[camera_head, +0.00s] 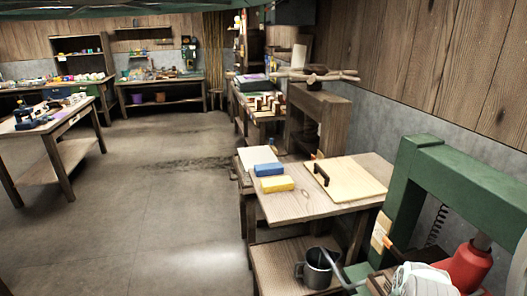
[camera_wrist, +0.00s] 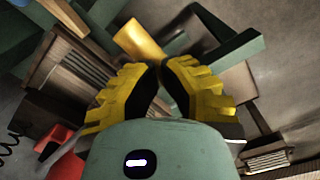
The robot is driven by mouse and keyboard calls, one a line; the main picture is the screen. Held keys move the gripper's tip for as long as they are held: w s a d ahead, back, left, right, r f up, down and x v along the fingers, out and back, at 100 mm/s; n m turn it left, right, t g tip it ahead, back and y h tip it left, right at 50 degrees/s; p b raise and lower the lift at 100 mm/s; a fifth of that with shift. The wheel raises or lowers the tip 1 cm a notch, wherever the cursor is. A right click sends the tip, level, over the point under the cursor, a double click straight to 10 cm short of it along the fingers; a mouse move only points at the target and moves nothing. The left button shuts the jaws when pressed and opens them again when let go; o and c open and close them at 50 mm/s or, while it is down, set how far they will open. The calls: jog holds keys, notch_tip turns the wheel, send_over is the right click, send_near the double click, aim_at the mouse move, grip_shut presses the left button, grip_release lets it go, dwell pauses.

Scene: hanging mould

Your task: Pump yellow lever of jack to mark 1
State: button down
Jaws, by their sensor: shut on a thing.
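My gripper (camera_wrist: 162,66) shows in the wrist view, its two yellow-padded fingers brought close together. The yellow lever (camera_wrist: 140,40) is a bar that runs down to the fingertips, and the fingers are shut on it. The red jack (camera_head: 468,268) stands inside the green press frame (camera_head: 415,185) at the lower right of the head view. A red part (camera_wrist: 58,140) also shows at the lower left of the wrist view. The join between lever and jack is hidden. I cannot make out mark 1 in either view. My gripper does not show clearly in the head view.
A wooden table (camera_head: 300,206) left of the press holds a blue block (camera_head: 268,169), a yellow block (camera_head: 277,183) and a board with a dark handle (camera_head: 345,180). A metal mug (camera_head: 318,268) stands on a lower bench. The floor (camera_head: 170,200) to the left is open.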

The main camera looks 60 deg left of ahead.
notch_tip(320, 180, up, 15)
jog(key=p, duration=0.9)
jog(key=shift+p, duration=0.3)
jog(key=shift+f, duration=0.1)
notch_tip(320, 180, down, 8)
jog(key=b, duration=0.5)
jog(key=shift+f, duration=0.15)
notch_tip(320, 180, up, 14)
jog(key=p, duration=1.1)
jog(key=shift+r, duration=0.25)
jog(key=shift+f, duration=0.1)
